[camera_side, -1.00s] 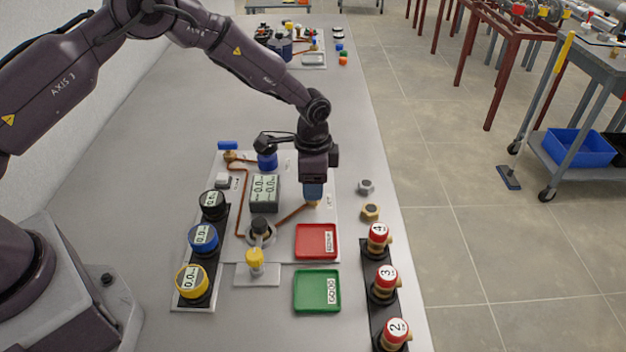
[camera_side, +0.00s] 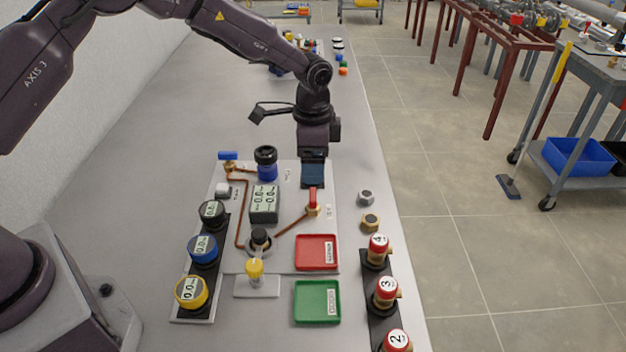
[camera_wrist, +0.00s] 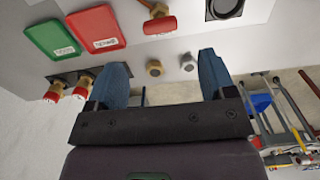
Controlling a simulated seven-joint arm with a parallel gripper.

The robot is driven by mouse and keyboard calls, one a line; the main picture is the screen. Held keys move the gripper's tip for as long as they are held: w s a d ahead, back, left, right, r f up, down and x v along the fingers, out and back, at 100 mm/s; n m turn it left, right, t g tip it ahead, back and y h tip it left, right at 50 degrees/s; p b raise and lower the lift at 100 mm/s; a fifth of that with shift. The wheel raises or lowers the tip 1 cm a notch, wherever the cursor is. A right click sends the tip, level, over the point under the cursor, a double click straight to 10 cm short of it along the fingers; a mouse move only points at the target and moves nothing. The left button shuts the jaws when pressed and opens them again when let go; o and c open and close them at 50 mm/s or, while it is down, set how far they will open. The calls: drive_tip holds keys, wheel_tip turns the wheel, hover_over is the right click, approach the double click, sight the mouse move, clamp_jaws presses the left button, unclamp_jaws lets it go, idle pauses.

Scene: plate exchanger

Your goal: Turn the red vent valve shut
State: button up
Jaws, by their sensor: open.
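The red vent valve (camera_side: 313,198) is on the right of the white panel, at the end of a copper pipe, with a brass body under its red handle. In the side view the handle points away from the camera, at an angle to the pipe. The valve also shows at the top of the wrist view (camera_wrist: 160,25). My gripper (camera_side: 313,184) is above and just beyond the valve, apart from it. In the wrist view its two blue fingers (camera_wrist: 162,70) are spread with nothing between them.
A blue-handled valve (camera_side: 228,157) and a blue-and-black knob (camera_side: 266,165) are at the panel's far side. A grey display (camera_side: 264,203) is mid-panel. Red (camera_side: 317,251) and green (camera_side: 317,301) trays are nearer. Two loose nuts, one grey (camera_side: 366,197), one brass (camera_side: 370,222), lie right of the panel.

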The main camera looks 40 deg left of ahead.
drive_tip(key=shift+r, duration=2.4)
drive_tip(key=s+a+r+n+t, duration=0.2)
drive_tip(key=s+r, duration=0.4)
drive_tip(key=s, duration=0.4)
drive_tip(key=s+a+r+n+t, duration=0.1)
drive_tip(key=s+r+n, duration=0.3)
drive_tip(key=s, duration=0.6)
drive_tip(key=s+a+r+n+t, duration=0.2)
drive_tip(key=s+a+r+n, duration=0.1)
drive_tip(key=s+r, duration=0.5)
drive_tip(key=shift+s+a+t, duration=0.2)
drive_tip(key=shift+s+t, duration=0.1)
drive_tip(key=shift+s, duration=0.65)
